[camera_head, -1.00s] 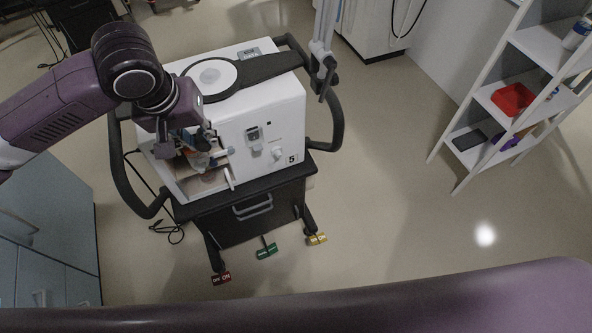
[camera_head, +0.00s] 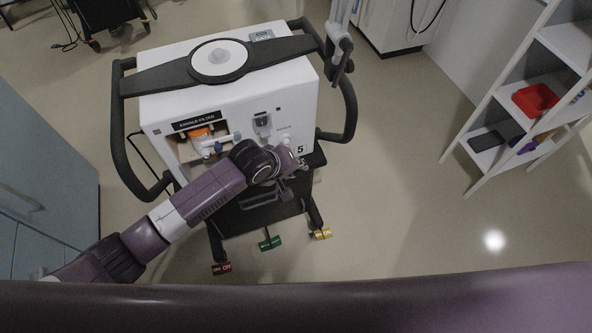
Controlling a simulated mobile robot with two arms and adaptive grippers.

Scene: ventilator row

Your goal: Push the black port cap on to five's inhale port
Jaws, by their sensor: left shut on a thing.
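The ventilator marked 5 (camera_head: 225,108) stands on its dark cart, its white front facing me. My left gripper (camera_head: 297,166) is at the lower right of that front, close to the number 5 and the inhale port area. Its wrist and fingers cover the port. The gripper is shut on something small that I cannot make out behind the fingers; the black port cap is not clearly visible. Whether it touches the port cannot be told. My right gripper is out of view.
The open exhale filter bay (camera_head: 203,140) with an orange part is left of my gripper. Black side handles (camera_head: 349,110) flank the ventilator. Red, green and yellow pedals (camera_head: 270,243) are below. A white shelf (camera_head: 490,100) with a red tray (camera_head: 536,100) stands right; floor between is clear.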

